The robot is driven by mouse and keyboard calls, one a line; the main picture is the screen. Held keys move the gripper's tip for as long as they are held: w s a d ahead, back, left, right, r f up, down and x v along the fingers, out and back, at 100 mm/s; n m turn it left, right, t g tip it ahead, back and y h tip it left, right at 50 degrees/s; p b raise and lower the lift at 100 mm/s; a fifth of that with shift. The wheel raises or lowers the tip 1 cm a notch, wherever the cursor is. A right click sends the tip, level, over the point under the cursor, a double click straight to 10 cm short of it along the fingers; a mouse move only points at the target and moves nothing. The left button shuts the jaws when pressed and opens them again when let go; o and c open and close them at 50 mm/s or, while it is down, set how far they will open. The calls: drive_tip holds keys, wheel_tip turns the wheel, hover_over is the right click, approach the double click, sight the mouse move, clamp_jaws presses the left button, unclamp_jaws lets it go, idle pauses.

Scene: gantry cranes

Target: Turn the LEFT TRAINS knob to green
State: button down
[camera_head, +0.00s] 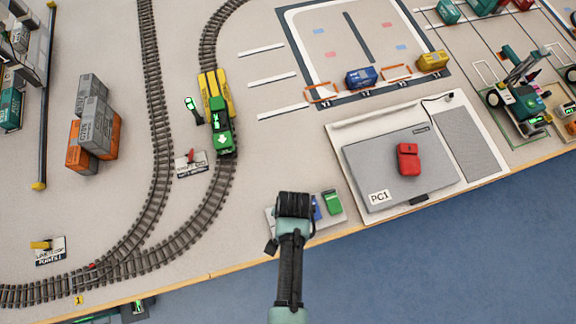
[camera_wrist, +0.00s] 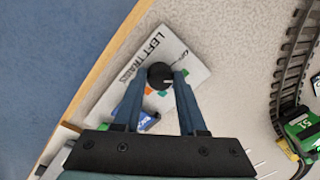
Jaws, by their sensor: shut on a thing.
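The LEFT TRAINS panel (camera_wrist: 193,60) is a white plate near the table's front edge. It also shows in the head view (camera_head: 344,214), partly hidden by my gripper. A round black knob (camera_wrist: 159,73) stands on it, with a short pale mark on its lower side in the wrist view. Small green and orange marks lie around the knob, partly covered. I cannot tell which one the pale mark points at. My gripper (camera_wrist: 160,82) is shut on the knob, one finger on each side. In the head view, my gripper (camera_head: 293,207) hides the knob.
Beside it on the panel are a blue piece (camera_head: 317,207) and a green piece (camera_head: 332,202). A green and yellow train (camera_head: 219,120) stands on the track behind.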

drive_tip(key=shift+c, duration=2.3)
unclamp_jaws()
drive_tip(key=shift+r, duration=0.1)
wheel_tip(320, 180, up, 13)
drive_tip(key=shift+s+d, duration=0.2)
drive_tip(key=shift+d, duration=0.1)
